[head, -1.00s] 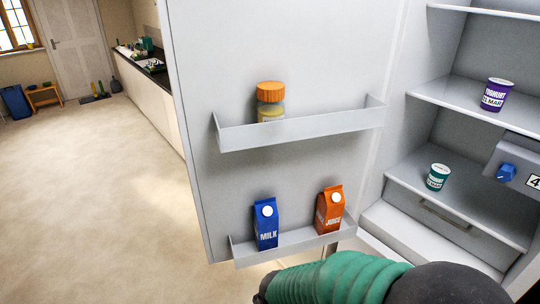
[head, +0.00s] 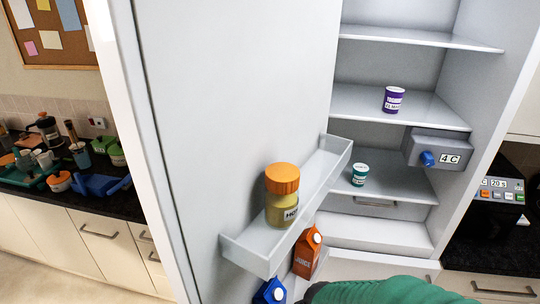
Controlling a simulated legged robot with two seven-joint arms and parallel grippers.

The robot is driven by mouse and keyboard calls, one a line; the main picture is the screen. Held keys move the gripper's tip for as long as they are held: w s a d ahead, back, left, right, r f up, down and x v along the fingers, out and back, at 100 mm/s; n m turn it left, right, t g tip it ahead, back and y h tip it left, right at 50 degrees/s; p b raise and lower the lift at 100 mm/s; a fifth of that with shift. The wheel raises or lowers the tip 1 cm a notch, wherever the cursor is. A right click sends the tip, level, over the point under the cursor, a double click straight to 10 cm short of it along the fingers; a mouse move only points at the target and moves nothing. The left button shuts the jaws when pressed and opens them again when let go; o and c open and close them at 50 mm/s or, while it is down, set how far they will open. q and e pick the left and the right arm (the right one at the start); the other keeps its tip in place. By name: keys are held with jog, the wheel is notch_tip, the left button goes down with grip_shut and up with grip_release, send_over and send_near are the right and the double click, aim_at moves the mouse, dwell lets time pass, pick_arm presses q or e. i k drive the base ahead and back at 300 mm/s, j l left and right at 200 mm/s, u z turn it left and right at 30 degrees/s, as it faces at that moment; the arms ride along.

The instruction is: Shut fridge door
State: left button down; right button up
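The white fridge door (head: 240,90) stands open at the left of the fridge, its inner side towards me. Its upper shelf (head: 290,225) holds a jar with an orange lid (head: 282,195). Lower on the door are an orange juice carton (head: 307,252) and a blue milk carton (head: 270,291), partly cut off by the frame. The open fridge interior (head: 405,62) shows behind and right of the door. My green arm (head: 385,290) comes in at the bottom, by the lower door shelf. I cannot tell whether it touches the door. Neither gripper's fingers show.
Inside the fridge are a purple yoghurt cup (head: 394,99), a green-and-white cup (head: 360,174) and a grey control box (head: 438,148). A cluttered counter (head: 125,205) stands left of the door. A black appliance (head: 495,195) stands at the right.

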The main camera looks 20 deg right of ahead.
aim_at(204, 96)
jog(key=i+j+z, duration=0.2)
jog(key=z, duration=0.2)
jog(key=i+j+z, duration=0.15)
jog(key=j+z, duration=0.65)
jog(key=i+j+z, duration=0.1)
jog(key=j+z, duration=0.3)
jog(key=j, duration=0.15)
jog(key=j+z, duration=0.4)
jog(key=k+l+z, duration=0.2)
jog(key=l, duration=0.2)
